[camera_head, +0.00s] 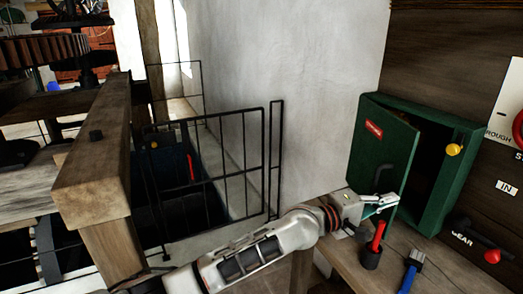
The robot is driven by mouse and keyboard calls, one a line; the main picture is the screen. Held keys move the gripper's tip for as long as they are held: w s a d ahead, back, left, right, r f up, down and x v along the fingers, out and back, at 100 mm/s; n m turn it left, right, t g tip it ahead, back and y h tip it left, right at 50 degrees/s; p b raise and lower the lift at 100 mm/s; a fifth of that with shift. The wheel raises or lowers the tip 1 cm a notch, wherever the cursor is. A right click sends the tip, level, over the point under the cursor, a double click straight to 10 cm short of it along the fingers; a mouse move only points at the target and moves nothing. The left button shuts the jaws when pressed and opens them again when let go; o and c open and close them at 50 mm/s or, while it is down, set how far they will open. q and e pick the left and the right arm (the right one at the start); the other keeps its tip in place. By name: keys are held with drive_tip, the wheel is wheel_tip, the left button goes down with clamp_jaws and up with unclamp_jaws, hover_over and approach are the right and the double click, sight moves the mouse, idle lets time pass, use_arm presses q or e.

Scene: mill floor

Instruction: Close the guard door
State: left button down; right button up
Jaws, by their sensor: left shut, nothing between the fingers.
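The green guard door (375,146), with a red label and a dark handle, is on the front of a green wall box (461,178) at the right. It stands partly open, its right edge swung out from the box, and a dark gap shows behind that edge. My left gripper (387,204) is shut and empty at the door's lower part, just below the handle. I cannot tell whether it touches the door. My right gripper is not in view.
Below the box is a wooden bench (432,262) with a red-handled tool in a dark holder (371,256) and a blue brush (410,272). A black railing (225,165) and wooden beam (97,150) stand left.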

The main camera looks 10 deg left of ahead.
use_arm(q)
drive_tip(key=shift+w+d, duration=0.1)
drive_tip(key=shift+d, duration=0.55)
idle(0.3)
